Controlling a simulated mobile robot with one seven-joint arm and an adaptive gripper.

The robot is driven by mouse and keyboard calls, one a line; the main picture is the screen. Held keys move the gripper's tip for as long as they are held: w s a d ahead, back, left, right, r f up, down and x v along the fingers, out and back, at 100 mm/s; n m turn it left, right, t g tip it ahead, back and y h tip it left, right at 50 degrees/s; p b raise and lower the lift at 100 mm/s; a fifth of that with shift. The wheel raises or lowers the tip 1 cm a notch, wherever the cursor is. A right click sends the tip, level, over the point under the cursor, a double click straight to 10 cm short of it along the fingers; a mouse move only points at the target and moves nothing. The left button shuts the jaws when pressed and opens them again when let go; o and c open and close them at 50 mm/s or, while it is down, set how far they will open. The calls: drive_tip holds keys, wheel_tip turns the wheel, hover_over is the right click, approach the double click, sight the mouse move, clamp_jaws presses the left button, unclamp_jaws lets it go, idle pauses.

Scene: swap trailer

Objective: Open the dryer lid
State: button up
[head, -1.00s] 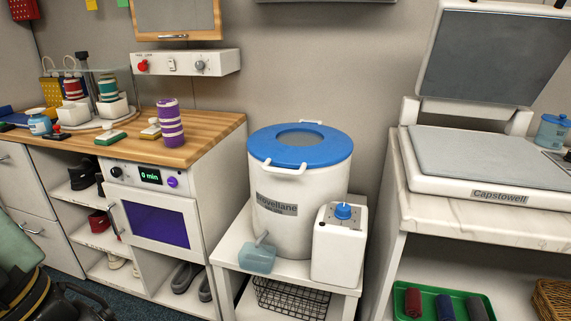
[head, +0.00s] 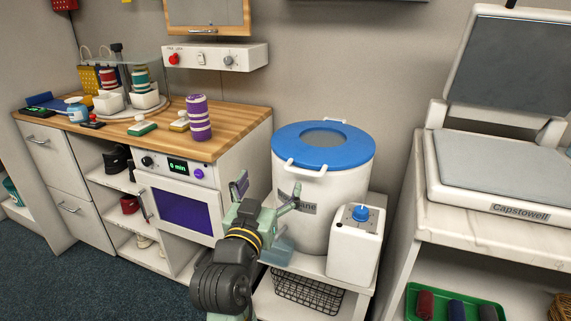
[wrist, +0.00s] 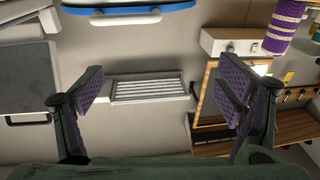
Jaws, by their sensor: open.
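The dryer looks to be the white drum (head: 318,225) with a round blue lid (head: 352,150) on a low white stand. The lid lies flat on the drum, closed. A white handle (head: 305,168) juts from its front left edge, and another is at the back. My gripper (head: 266,194) is open and empty, in front and left of the drum, below the front handle, apart from it in the picture. In the wrist view, seen upside down, my gripper (wrist: 162,88) has its fingers wide apart, with the blue lid edge (wrist: 125,19) and a white handle beyond them at the top.
A white box with a blue knob (head: 354,248) stands right of the drum. Left is a wooden counter (head: 225,143) with a purple-striped stack (head: 199,118) and a small oven (head: 185,210). An open press (head: 480,165) is at right. A wire basket (head: 308,291) sits below.

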sight(302, 172)
drive_tip(key=shift+o, duration=0.3)
drive_tip(key=shift+m+g+h, duration=0.6)
drive_tip(key=shift+g+h, duration=0.1)
drive_tip(key=shift+h, duration=0.1)
drive_tip(key=d+f, duration=0.1)
drive_tip(key=d, duration=0.1)
drive_tip(key=d+f, duration=0.1)
drive_tip(key=d, duration=0.1)
drive_tip(key=shift+w+f, duration=0.1)
drive_tip(key=shift+f, duration=0.1)
drive_tip(key=p+x, duration=0.2)
drive_tip(key=x, duration=0.8)
drive_tip(key=shift+w, duration=0.2)
drive_tip(key=shift+c, duration=0.4)
drive_tip(key=c, duration=1.3)
drive_tip(key=shift+r, duration=0.1)
drive_tip(key=shift+c, duration=0.2)
